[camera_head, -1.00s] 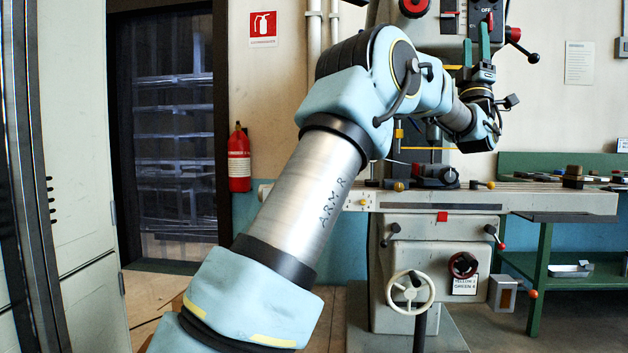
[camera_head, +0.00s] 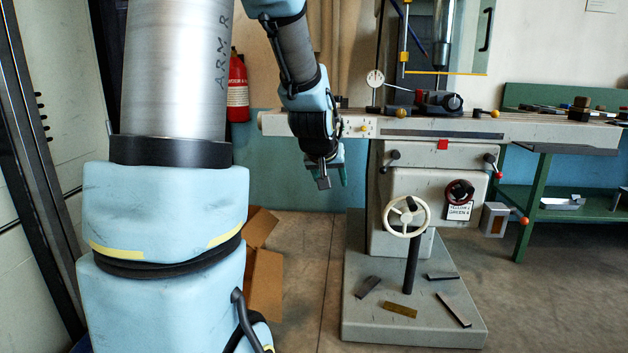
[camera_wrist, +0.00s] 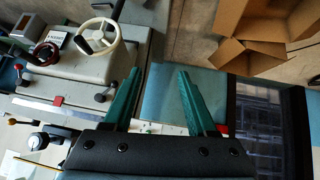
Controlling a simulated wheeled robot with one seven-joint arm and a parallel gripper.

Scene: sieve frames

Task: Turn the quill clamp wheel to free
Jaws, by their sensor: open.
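The milling machine (camera_head: 415,218) stands in the centre of the head view. I cannot tell whether either is the quill clamp wheel; the machine's upper head is out of view. My gripper (camera_head: 333,183) points down left of the machine, apart from both wheels. In the wrist view its green fingers (camera_wrist: 160,72) are open and empty.
The machine's long table (camera_head: 560,133) runs just beside my gripper, with a dial gauge (camera_head: 375,79) and vise (camera_head: 438,101) on it. A cardboard box (camera_head: 262,280) is on the floor. Metal offcuts lie on the machine base (camera_head: 400,328). A green bench (camera_head: 535,200) stands right.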

